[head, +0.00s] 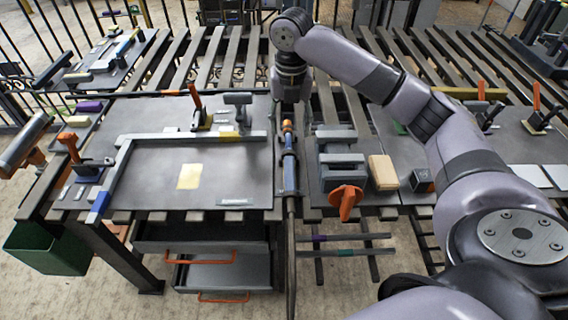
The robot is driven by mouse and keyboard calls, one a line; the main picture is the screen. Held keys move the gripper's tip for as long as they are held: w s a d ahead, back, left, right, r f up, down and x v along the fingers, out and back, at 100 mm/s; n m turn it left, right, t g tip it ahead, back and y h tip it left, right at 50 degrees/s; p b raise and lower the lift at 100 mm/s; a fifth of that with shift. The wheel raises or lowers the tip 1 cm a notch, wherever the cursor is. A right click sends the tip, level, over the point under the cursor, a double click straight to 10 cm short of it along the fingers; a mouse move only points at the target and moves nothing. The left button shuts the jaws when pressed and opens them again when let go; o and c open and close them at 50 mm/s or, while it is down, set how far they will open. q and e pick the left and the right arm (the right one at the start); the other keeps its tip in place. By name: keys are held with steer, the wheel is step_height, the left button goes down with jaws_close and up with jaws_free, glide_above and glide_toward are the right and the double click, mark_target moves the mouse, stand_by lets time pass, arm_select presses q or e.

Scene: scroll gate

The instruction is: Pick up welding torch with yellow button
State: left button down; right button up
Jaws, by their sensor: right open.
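A long slim blue-grey tool with orange parts (289,165), which looks like the welding torch, lies lengthwise in the gap between the two front tabletops. A dark cable runs from its near end down toward the floor. I cannot make out a yellow button on it. My right arm reaches in from the right and bends down over the far end of this tool. My right gripper (290,108) is open, small and dark in the picture, close to the tool's far end; whether it touches is unclear. My left gripper is not in view.
The left dark tabletop (230,175) carries a grey square, orange-handled clamps (195,97) and a yellow sheet (190,176). Right of the tool stand a grey block with an orange knob (346,200) and a tan block (383,172). Drawers (215,275) hang below.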

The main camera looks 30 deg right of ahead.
glide_toward(289, 166)
steer(key=shift+s+d+f+p, duration=0.15)
steer(key=shift+s+f+p, duration=0.2)
steer(key=shift+p, duration=0.1)
steer(key=f, duration=0.3)
steer(key=shift+w, duration=0.2)
steer(key=shift+f+p, duration=0.4)
steer(key=shift+f, duration=0.45)
step_height(289, 166, down, 4)
steer(key=shift+f+p, duration=0.25)
steer(key=shift+p, duration=0.45)
steer(key=shift+f, duration=0.2)
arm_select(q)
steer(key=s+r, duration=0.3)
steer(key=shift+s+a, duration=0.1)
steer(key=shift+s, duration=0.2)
arm_select(e)
steer(key=shift+c, duration=0.4)
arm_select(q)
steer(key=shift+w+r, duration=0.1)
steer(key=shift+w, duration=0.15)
arm_select(e)
steer(key=shift+r, duration=0.1)
jaws_close()
